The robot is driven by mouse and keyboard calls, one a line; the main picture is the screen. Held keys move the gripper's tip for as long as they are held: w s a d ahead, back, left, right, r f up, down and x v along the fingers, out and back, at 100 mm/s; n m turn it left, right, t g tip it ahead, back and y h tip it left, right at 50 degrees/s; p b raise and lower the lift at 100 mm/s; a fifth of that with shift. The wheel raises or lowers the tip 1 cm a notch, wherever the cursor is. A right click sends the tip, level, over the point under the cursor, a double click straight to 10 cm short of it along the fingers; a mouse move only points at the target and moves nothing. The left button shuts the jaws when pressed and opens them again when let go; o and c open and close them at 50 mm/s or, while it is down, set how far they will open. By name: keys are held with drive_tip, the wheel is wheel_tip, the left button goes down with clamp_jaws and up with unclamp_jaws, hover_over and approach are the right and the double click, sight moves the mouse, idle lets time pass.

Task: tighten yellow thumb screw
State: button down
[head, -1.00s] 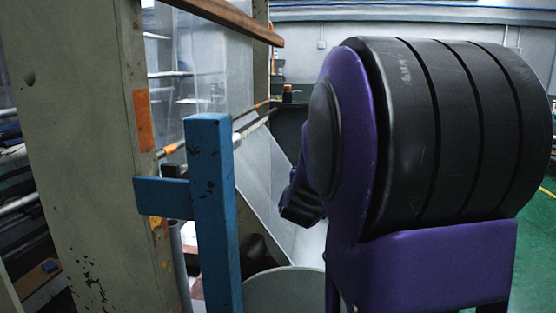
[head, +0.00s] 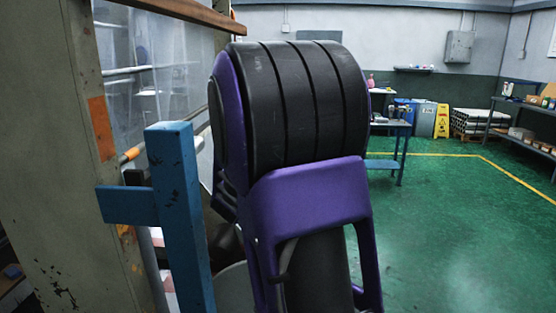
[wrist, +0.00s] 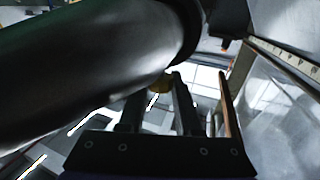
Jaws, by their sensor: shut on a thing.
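The yellow thumb screw (wrist: 162,83) is small and dim in the middle of the wrist view, right under the edge of a large dark cylinder (wrist: 85,65). My gripper (wrist: 160,87) has its two dark fingers on either side of the screw, shut on it at the fingertips. Only part of the screw shows, and its thread is hidden. In the head view my purple and black arm hides the gripper and the screw.
A blue metal post with a side bar (head: 178,215) stands close left of my arm. A beige machine frame (head: 60,150) is at far left. Open green floor (head: 445,220) lies to the right, with a blue table (head: 385,163) farther back.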

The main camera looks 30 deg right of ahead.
drive_tip(key=shift+r, duration=0.1)
drive_tip(key=c, duration=0.6)
unclamp_jaws()
drive_tip(key=shift+a, duration=0.1)
